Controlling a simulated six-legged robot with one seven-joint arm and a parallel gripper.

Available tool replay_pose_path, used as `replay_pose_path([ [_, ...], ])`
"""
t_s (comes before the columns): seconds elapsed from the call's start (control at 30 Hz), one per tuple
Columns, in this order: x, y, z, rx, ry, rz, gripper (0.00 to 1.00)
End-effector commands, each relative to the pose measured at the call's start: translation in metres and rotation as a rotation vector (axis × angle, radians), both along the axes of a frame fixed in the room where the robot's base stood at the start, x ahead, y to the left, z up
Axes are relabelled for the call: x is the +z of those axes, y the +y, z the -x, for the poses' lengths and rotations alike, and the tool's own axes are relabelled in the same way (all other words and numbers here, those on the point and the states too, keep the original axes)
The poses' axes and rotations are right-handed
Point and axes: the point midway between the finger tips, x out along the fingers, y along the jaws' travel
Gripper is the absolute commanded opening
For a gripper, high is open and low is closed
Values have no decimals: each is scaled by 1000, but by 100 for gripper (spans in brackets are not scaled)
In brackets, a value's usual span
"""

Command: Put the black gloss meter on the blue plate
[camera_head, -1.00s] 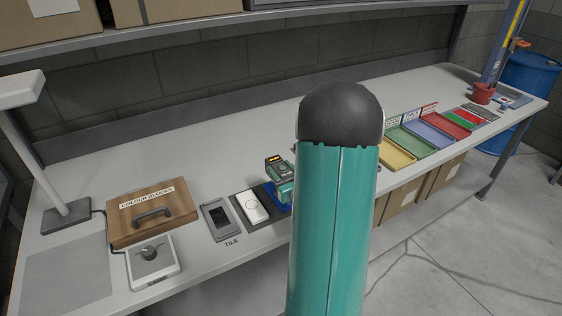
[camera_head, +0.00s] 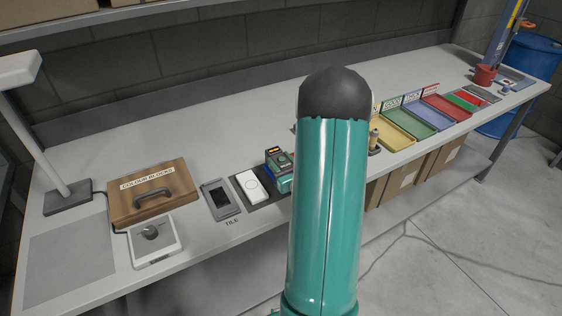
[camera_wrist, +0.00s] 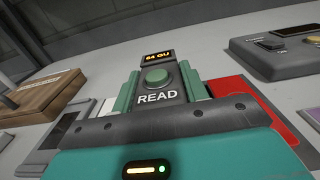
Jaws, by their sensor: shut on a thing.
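The black gloss meter (camera_head: 276,157) has a lit orange display and a green button. In the wrist view the gloss meter (camera_wrist: 157,82) stands between the teal fingers, with "64 GU" on its display and "READ" below the button. My gripper (camera_wrist: 160,92) is shut on it. In the head view my gripper (camera_head: 285,182) shows only partly, left of my arm. The meter looks upright and close to the bench top.
Further left is a wooden case (camera_head: 152,193). Coloured trays (camera_head: 411,121) stand right of my arm. A red surface (camera_wrist: 255,105) is beside the gripper.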

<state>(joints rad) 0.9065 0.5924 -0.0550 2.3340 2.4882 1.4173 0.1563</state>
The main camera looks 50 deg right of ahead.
Motion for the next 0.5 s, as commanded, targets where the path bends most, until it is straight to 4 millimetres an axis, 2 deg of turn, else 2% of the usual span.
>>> replay_pose_path([
  [0.5,-6,0,0,0,-2,2,0],
])
